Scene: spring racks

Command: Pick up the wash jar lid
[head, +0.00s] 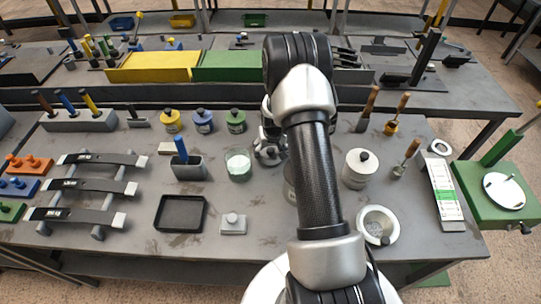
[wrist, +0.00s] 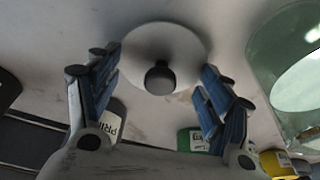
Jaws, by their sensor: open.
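In the wrist view a round, pale lid (wrist: 176,42) with a dark knob (wrist: 159,78) lies between and beyond the fingers of my gripper (wrist: 160,95). The fingers are spread on either side of the knob, apart from it. What lies beneath this lid is hidden. In the head view my gripper (head: 268,152) is partly behind my arm, and a pale grey jar-like thing (head: 288,190) shows only at the arm's edge. Another white jar (head: 362,170) with a dark-knobbed lid (head: 362,156) stands right of the arm.
A glass jar (head: 237,165) stands close left of my gripper and shows large in the wrist view (wrist: 295,70). Yellow (head: 171,122), blue (head: 203,121) and green (head: 236,121) pots stand behind it. A white-rimmed bowl (head: 365,214) sits at the front right.

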